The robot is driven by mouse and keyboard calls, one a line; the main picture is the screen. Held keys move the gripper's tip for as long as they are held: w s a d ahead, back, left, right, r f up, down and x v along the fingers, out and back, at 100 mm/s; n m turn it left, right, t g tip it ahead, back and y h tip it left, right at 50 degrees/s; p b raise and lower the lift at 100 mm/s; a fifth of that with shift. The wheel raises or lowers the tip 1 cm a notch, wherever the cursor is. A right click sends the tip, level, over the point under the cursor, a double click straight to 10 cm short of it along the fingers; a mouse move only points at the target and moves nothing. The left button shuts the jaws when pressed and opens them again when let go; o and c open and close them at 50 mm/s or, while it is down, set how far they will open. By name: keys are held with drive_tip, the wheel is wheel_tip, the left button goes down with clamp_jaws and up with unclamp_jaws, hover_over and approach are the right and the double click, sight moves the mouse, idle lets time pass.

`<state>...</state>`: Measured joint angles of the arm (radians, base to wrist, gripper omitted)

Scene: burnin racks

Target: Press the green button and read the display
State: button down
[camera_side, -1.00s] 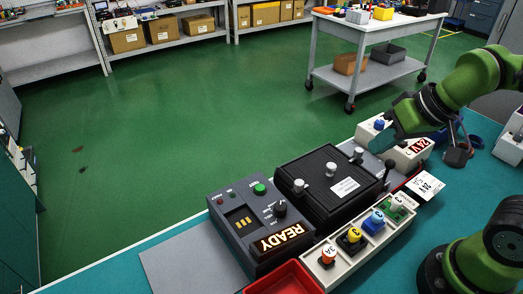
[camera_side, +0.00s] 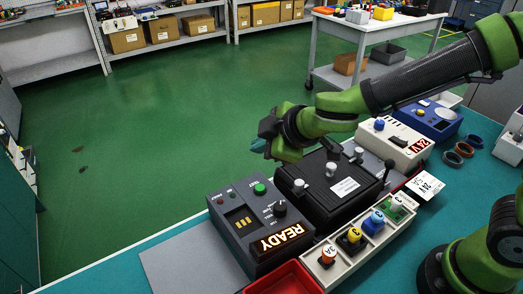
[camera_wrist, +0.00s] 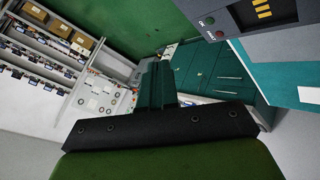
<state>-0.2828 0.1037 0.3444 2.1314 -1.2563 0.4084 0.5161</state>
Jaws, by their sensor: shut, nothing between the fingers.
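The grey test unit (camera_side: 222,222) stands on the bench in the side view. The green button (camera_side: 260,189) is on its top face, near the far edge. The display (camera_side: 278,238) on its near side is lit and reads "READY". A window with yellow bars (camera_side: 239,220) and a black knob (camera_side: 280,208) sit beside it. My gripper (camera_side: 260,146) is shut and empty, in the air above and beyond the button, apart from it. In the wrist view my fingers (camera_wrist: 157,85) are close together; part of the unit (camera_wrist: 285,38) shows at upper right, with the green button out of that view.
A black box with silver knobs (camera_side: 318,200) stands right beside the unit. A rack of numbered modules (camera_side: 330,275) and a red tray (camera_side: 285,278) lie in front. A white 24 V supply (camera_side: 395,140) and a blue device (camera_side: 432,118) stand behind. A grey mat (camera_side: 190,262) at left is clear.

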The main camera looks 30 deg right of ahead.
sight(262, 190)
drive_tip(key=shift+f, duration=0.1)
drive_tip(key=shift+f, duration=4.35)
drive_tip(key=shift+f, duration=0.15)
drive_tip(key=shift+f, duration=0.25)
drive_tip(key=shift+f, duration=0.45)
drive_tip(key=shift+d+r, duration=0.1)
drive_tip(key=shift+r, duration=0.8)
